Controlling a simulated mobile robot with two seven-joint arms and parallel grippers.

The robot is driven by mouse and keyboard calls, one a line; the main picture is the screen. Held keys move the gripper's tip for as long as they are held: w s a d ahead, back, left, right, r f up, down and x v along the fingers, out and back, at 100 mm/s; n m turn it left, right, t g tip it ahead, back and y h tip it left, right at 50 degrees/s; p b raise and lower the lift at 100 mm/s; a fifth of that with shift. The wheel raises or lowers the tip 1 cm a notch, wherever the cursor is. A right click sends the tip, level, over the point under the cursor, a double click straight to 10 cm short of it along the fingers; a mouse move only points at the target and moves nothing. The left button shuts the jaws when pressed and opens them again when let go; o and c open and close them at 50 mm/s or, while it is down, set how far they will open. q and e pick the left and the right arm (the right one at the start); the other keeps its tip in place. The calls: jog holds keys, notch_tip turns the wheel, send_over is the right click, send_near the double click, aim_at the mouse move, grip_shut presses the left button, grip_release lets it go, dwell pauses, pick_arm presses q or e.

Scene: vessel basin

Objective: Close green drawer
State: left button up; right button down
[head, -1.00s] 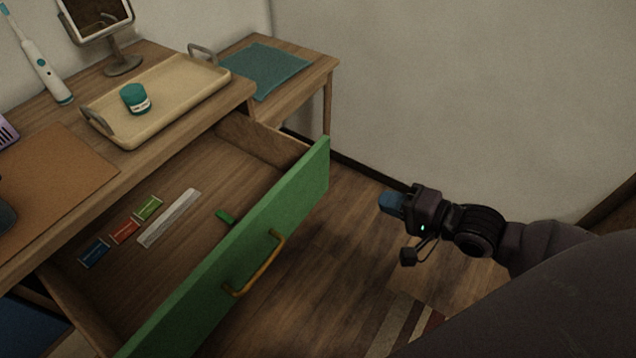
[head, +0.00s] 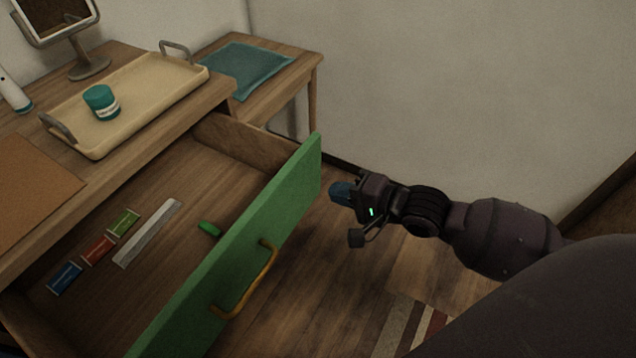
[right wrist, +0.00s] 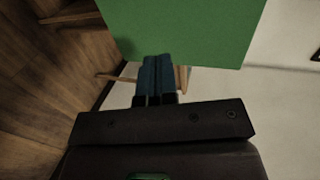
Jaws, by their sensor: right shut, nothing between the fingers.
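The green drawer (head: 250,243) stands pulled far out of the wooden desk, its green front facing right with a yellow handle (head: 247,285). My right gripper (head: 340,192) is shut and empty, a little to the right of the front's far end. In the right wrist view the shut blue fingertips (right wrist: 156,80) point at the green front (right wrist: 185,30), which fills the upper middle; whether they touch it I cannot tell. My left gripper is not in view.
Inside the drawer lie a ruler (head: 148,233), several small coloured packets (head: 98,249) and a green object (head: 209,229). On the desk, a tray (head: 170,105) holds a teal jar (head: 101,102). A side table (head: 306,84) stands behind.

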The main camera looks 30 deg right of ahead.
aim_at(309, 180)
jog(key=x, duration=0.3)
jog(key=shift+w+a+r+b, duration=0.1)
jog(key=shift+a+r+b, duration=0.1)
jog(key=shift+b, duration=0.2)
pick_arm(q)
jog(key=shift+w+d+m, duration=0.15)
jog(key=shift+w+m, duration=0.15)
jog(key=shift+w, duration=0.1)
pick_arm(e)
jog(key=shift+w+a+r, duration=0.15)
jog(key=shift+w+a, duration=0.1)
jog(key=shift+w, duration=0.3)
